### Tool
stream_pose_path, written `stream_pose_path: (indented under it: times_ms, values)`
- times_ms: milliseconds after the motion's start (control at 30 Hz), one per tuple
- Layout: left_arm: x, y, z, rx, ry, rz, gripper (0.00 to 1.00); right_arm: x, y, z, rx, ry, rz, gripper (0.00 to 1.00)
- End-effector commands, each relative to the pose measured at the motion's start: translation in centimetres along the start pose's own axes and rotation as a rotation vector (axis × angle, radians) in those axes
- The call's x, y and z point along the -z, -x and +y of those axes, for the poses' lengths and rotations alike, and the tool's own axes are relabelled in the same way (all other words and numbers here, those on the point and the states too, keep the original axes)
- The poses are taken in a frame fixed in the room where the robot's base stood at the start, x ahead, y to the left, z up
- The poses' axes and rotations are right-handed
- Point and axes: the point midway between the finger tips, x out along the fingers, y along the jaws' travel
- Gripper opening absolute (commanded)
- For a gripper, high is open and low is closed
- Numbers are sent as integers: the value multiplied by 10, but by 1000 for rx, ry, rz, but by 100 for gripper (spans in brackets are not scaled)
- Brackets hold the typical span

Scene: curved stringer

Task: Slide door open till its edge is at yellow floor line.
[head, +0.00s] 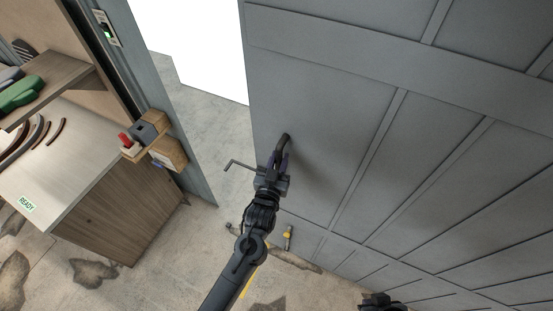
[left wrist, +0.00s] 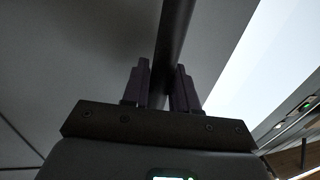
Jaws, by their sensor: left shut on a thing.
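The grey panelled sliding door (head: 320,110) fills the right of the head view. Its left edge borders a bright opening (head: 205,35). A dark bar handle (head: 286,143) stands on the door near that edge. My left gripper (head: 277,165) is shut on the handle; the left wrist view shows the bar (left wrist: 174,40) running between its two fingers (left wrist: 160,85). A short yellow piece (head: 288,238) shows on the floor near the door's foot, and a yellow strip (head: 248,284) lies partly behind my left arm. I cannot tell which is the floor line. My right gripper cannot be made out.
A wooden cabinet (head: 120,210) with a READY label stands at the left, under a shelf (head: 50,90) with a green item. Concrete floor shows between post and door.

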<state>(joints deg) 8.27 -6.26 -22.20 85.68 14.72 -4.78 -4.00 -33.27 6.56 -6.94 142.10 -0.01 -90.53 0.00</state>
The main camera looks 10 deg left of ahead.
Motion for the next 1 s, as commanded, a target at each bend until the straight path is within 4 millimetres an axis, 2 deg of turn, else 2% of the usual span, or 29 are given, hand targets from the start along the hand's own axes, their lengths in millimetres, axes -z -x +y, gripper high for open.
stream_pose_path:
  times_ms: [33,67,167,567,767,1000]
  values:
    - [0,0,1,-2,1,0,0,0,0,0,0,0,0,0]
    - [0,0,1,-2,1,0,31,0,0,0,0,0,0,0]
    - [0,0,0,-1,1,0,45,0,0,0,-1,0,0,0]
    - [-1,5,-1,1,1,-2,45,-1,-1,3,-8,9,-1,0]
    - [-2,30,-1,1,2,-2,45,-2,-5,3,-8,8,0,0]
    - [-3,72,0,-1,1,-3,45,-4,-11,2,-6,6,0,0]
